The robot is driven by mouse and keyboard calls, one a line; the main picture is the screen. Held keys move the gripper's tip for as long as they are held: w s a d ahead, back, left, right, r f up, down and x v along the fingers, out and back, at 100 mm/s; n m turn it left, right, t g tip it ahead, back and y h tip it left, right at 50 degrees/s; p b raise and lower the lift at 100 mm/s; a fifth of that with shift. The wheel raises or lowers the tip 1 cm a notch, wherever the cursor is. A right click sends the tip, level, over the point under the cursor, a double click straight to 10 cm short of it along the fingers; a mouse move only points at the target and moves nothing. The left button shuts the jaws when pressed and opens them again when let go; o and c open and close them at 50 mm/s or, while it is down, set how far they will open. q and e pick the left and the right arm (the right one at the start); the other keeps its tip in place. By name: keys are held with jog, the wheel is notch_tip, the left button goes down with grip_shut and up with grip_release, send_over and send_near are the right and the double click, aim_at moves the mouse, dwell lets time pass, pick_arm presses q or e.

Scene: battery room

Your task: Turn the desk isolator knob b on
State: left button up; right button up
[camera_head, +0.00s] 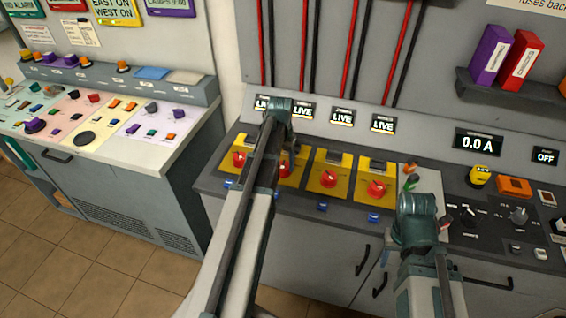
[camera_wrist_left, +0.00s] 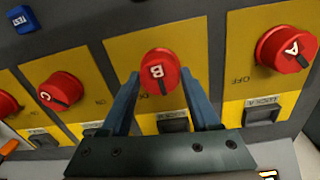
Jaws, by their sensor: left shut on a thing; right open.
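Knob B (camera_wrist_left: 158,70) is a red round knob with a white letter on a yellow plate (camera_wrist_left: 120,48). Its dark pointer mark faces the bottom of the left wrist view. My left gripper (camera_wrist_left: 160,76) is shut on it, one blue finger at each side. In the head view, knob B (camera_head: 285,170) is partly hidden by my left arm, and the left fingertips are hidden. My right gripper (camera_head: 389,252) is open over the front of the desk at the right, its fingers mostly hidden by its wrist.
Knob A (camera_wrist_left: 284,50) and knob C (camera_wrist_left: 60,90) sit on yellow plates at either side. Displays above read LIVE (camera_head: 342,117). Small blue TEST buttons (camera_head: 322,207) line the desk front. A shelf (camera_head: 510,95) with binders hangs at right; another console (camera_head: 110,130) stands left.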

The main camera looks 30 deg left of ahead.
aim_at(282, 166)
pick_arm(q)
jog(key=n, duration=0.4)
jog(key=shift+n, duration=2.2)
jog(key=o, duration=1.4)
jog(key=shift+c, duration=0.2)
jog(key=shift+r, duration=0.15)
notch_tip(282, 166, up, 14)
jog(key=p, duration=1.4)
jog(key=shift+s+a+f, duration=0.15)
jog(key=shift+s+f, duration=0.05)
